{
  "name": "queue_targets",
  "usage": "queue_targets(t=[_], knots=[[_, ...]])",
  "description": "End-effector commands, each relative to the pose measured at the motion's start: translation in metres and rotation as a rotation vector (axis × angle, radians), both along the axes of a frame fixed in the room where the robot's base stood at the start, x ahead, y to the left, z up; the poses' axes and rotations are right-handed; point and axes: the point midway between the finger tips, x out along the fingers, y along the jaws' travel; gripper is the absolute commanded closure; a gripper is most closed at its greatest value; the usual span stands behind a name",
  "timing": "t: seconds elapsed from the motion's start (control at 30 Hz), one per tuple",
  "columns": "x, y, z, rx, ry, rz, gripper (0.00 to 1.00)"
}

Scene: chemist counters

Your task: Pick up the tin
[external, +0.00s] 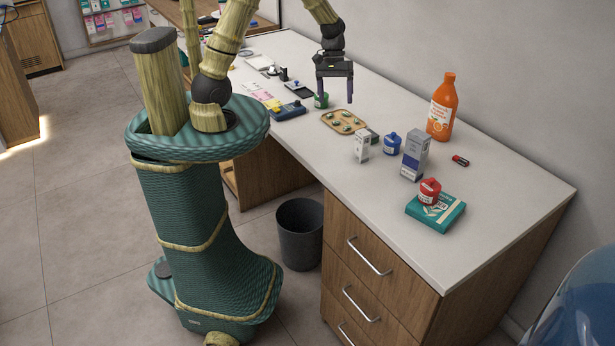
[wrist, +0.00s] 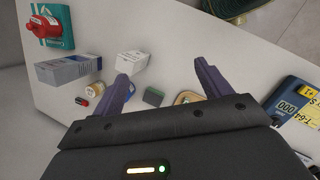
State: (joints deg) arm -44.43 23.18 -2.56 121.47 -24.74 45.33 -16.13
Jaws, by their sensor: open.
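My gripper (external: 335,96) is open and empty, fingers pointing down above the counter. In the wrist view, its fingertips (wrist: 163,70) are wide apart with nothing held. A small dark green block-like thing, probably the tin (external: 372,136), lies flat on the counter beside the wooden tray. In the wrist view the tin (wrist: 153,97) shows between the fingers, apart from both. A small green round container (external: 321,101) stands close by the left finger in the external view; I cannot tell whether they touch.
A wooden tray (external: 344,121), white box (external: 362,147), blue bottle (external: 392,143) and grey box (external: 415,155) crowd around the tin. An orange bottle (external: 442,106) stands near the wall. A red bottle (external: 429,191) sits on a teal box (external: 436,211).

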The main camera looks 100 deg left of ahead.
Motion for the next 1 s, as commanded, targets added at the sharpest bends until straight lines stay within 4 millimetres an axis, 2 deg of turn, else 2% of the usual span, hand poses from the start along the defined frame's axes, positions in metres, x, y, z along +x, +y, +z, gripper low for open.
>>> queue_targets(t=[0.03,0.27,0.47,0.67,0.8,0.9,1.0], knots=[[-0.004,0.02,-0.015,-0.043,0.004,0.095,0.23],[-0.025,0.099,-0.047,-0.247,-0.01,0.479,0.23],[-0.062,0.17,-0.073,-0.432,-0.066,0.793,0.23],[-0.118,0.239,-0.097,-0.623,-0.169,1.079,0.23],[-0.171,0.282,-0.113,-0.754,-0.27,1.261,0.23],[-0.208,0.306,-0.121,-0.834,-0.343,1.361,0.23],[-0.233,0.319,-0.124,-0.886,-0.397,1.42,0.23]])
